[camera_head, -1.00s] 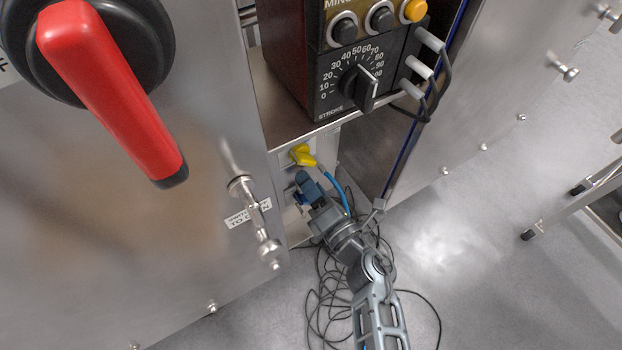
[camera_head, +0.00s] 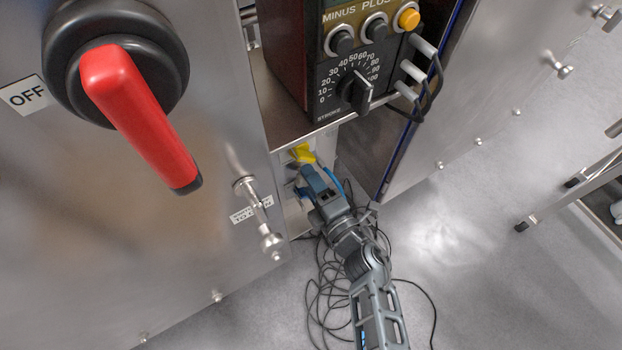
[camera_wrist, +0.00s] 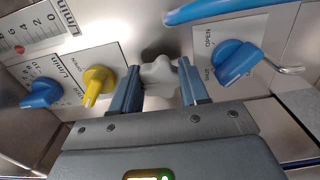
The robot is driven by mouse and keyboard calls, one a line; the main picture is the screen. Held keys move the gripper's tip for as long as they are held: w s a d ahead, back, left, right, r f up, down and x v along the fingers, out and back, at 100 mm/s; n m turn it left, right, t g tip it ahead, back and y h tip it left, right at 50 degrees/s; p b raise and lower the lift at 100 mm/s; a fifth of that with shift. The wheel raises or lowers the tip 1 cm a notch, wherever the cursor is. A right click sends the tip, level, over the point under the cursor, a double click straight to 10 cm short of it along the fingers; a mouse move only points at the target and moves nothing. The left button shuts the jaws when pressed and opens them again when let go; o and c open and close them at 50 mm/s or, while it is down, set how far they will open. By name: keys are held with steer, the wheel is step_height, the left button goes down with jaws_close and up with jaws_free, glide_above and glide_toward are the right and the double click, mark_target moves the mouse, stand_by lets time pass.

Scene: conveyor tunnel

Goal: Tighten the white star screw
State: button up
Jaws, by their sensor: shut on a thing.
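The white star screw (camera_wrist: 160,75) sits in the middle of the wrist view, on the panel between the yellow knob and the blue valve knob. My gripper (camera_wrist: 162,92) is shut on it, with one blue-grey finger on each side of its lobes. In the head view my gripper (camera_head: 306,182) is at the small panel below the control box. There the screw itself is hidden by the gripper.
A yellow knob (camera_wrist: 97,82) and a blue valve knob (camera_wrist: 236,62) flank my fingers closely. Another blue knob (camera_wrist: 42,93) is farther left. A blue hose (camera_wrist: 215,10) passes above. The control box (camera_head: 345,60) overhangs the panel; loose black cables (camera_head: 325,285) lie on the floor below.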

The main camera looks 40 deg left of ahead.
steer(key=o, duration=1.1)
steer(key=shift+c, duration=0.2)
steer(key=p+v, duration=0.2)
steer(key=v, duration=0.6)
steer(key=shift+p, duration=0.3)
